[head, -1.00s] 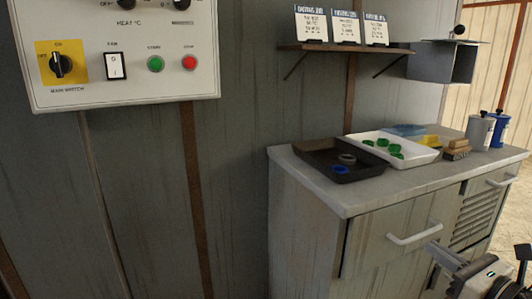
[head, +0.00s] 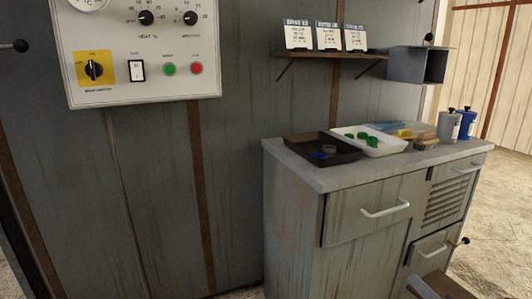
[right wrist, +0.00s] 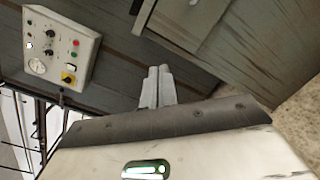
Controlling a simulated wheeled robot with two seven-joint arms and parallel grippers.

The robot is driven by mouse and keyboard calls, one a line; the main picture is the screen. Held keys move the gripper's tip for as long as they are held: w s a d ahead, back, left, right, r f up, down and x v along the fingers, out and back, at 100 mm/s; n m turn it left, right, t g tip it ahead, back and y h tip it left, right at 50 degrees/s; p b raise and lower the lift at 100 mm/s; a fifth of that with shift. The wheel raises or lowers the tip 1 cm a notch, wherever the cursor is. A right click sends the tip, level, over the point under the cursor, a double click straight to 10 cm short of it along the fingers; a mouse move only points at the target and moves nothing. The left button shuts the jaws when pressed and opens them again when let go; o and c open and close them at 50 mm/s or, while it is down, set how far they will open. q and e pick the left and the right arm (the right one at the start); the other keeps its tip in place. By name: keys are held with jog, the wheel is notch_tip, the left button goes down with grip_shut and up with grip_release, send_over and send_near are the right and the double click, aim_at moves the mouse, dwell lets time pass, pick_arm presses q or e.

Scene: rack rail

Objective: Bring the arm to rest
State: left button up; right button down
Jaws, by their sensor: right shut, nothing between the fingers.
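My right gripper (right wrist: 159,72) is shut, its two fingers side by side with nothing between them in the right wrist view. In the head view only a small part of the right gripper (head: 418,286) shows at the bottom edge, in front of the cabinet (head: 365,235). It appears clear of the cabinet, though the exact gap cannot be told. My left gripper is not in view.
A control panel (head: 150,75) hangs on the wall at the left. The cabinet top holds a black tray (head: 300,152), a white tray (head: 388,148) and bottles (head: 448,126). A shelf (head: 330,54) with cards is above. Floor (head: 500,230) is open at the right.

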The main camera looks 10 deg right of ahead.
pick_arm(q)
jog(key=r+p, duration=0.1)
jog(key=p, duration=0.1)
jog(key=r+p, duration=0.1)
jog(key=p, duration=0.2)
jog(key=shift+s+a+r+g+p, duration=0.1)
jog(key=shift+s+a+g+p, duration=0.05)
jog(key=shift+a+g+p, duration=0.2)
pick_arm(e)
jog(key=s+a+f+m+g, duration=0.2)
jog(key=s+a+f+m, duration=0.1)
jog(key=a+m, duration=0.4)
jog(key=s+a+f+m+g, duration=0.2)
jog(key=s+a+m, duration=0.3)
jog(key=m, duration=0.5)
jog(key=s+a+f+m+g, duration=0.3)
jog(key=s+a+f+m, duration=0.1)
jog(key=a+m, duration=0.5)
jog(key=shift+s+a+f+y, duration=0.25)
jog(key=shift+s+a+y, duration=0.05)
jog(key=shift+s, duration=0.15)
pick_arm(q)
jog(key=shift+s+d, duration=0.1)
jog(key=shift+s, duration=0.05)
